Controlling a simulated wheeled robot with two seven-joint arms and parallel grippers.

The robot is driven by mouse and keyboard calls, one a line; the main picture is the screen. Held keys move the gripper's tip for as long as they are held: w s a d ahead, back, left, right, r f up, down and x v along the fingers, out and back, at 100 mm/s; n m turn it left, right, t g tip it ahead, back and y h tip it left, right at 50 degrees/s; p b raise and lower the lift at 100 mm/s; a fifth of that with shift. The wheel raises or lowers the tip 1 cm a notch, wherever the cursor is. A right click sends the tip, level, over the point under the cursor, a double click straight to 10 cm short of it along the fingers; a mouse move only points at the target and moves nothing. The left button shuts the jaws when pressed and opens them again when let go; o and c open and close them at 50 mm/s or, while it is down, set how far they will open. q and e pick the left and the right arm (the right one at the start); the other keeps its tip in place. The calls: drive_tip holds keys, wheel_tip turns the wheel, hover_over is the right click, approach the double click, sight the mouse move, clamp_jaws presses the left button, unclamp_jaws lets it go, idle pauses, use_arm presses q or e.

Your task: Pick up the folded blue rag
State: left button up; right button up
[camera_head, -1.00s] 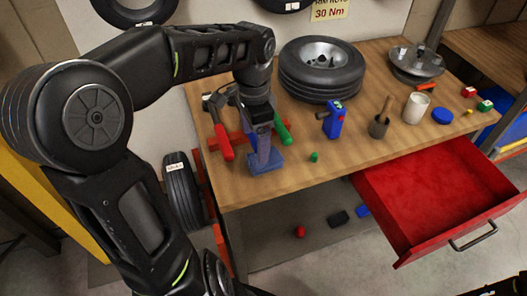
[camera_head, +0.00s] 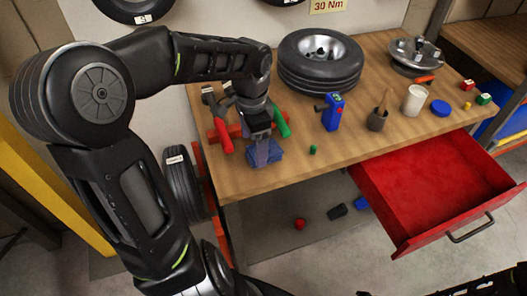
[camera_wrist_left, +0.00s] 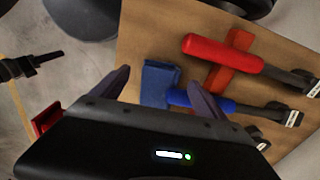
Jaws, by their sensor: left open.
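The folded blue rag (camera_head: 262,154) appears as a small blue block-like shape on the wooden bench, near its front left edge. It also shows in the left wrist view (camera_wrist_left: 160,84), against the end of a blue tool handle (camera_wrist_left: 184,98). My left gripper (camera_head: 263,148) points down over it and covers part of it in the head view. In the left wrist view my left gripper (camera_wrist_left: 162,91) is open, with one finger on each side of the rag. I cannot tell whether the fingers touch it.
A red-handled tool (camera_head: 223,139) and a green-handled tool (camera_head: 281,126) flank the rag. A tyre (camera_head: 320,72), a blue device (camera_head: 332,113) and a cup (camera_head: 415,99) stand farther right. The red drawer (camera_head: 425,190) is open below the bench top.

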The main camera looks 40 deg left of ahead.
sight(254, 154)
use_arm(q)
wheel_tip(254, 154, down, 3)
drive_tip(key=shift+w+a+f, duration=0.1)
idle(0.6)
drive_tip(key=c, duration=1.4)
drive_tip(key=shift+c, duration=0.2)
drive_tip(key=shift+b, duration=0.35)
drive_tip(key=s+d+b, duration=0.2)
drive_tip(key=s+d, duration=0.8)
drive_tip(key=d, duration=0.4)
drive_tip(key=shift+s+d+b, duration=0.2)
drive_tip(key=shift+d+b, duration=0.1)
drive_tip(key=shift+d, duration=0.1)
